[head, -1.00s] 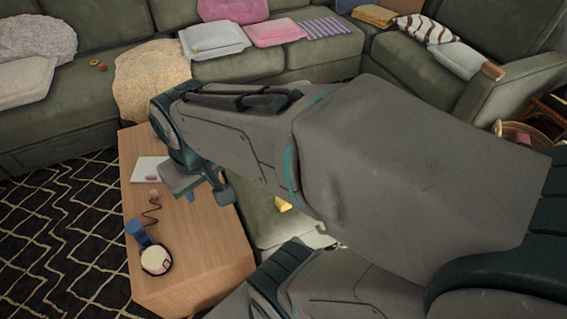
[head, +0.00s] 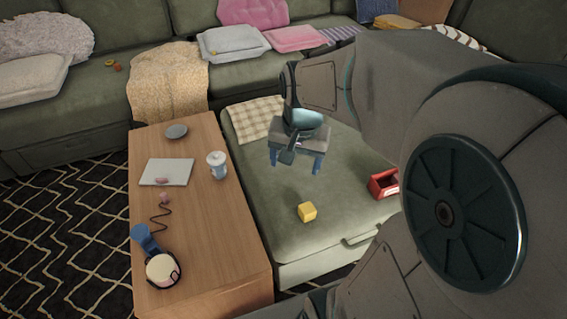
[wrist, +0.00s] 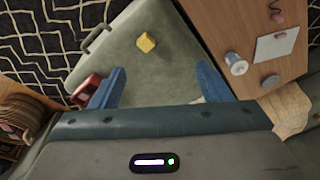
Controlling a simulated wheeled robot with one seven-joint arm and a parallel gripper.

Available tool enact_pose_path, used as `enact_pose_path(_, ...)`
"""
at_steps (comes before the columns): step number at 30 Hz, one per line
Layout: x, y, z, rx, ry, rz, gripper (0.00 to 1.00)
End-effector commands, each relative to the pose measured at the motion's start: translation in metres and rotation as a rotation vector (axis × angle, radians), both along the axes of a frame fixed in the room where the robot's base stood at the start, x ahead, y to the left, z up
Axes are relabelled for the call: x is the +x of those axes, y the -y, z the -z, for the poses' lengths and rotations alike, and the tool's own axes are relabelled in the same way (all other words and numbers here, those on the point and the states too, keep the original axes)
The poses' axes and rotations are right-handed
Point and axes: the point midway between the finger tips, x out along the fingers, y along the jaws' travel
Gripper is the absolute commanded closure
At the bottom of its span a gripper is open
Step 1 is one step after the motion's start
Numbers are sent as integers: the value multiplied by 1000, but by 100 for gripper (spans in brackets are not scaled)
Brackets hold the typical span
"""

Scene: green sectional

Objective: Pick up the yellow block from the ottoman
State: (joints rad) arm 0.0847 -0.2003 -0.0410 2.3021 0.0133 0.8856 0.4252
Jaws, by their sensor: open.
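The yellow block (head: 307,211) sits on the green ottoman (head: 280,245), towards its front. It also shows in the wrist view (wrist: 146,42), above and between my fingers. My gripper (head: 296,168) is open and empty. It hangs over the ottoman, behind the block in the head view and apart from it. Its two blue fingers (wrist: 160,86) are spread wide in the wrist view.
A red box (head: 383,184) sits on the ottoman's right side. A checkered cloth (head: 256,118) lies at its back left. The wooden table (head: 200,260) alongside holds a white cup (head: 217,165), a notepad (head: 167,172) and headphones (head: 160,265). A sofa stands behind.

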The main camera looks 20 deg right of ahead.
Motion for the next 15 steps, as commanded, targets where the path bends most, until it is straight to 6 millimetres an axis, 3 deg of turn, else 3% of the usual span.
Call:
enact_pose_path(1,11,8,35,11,-17,70,29)
enact_pose_path(15,87,83,210,67,-118,702,29)
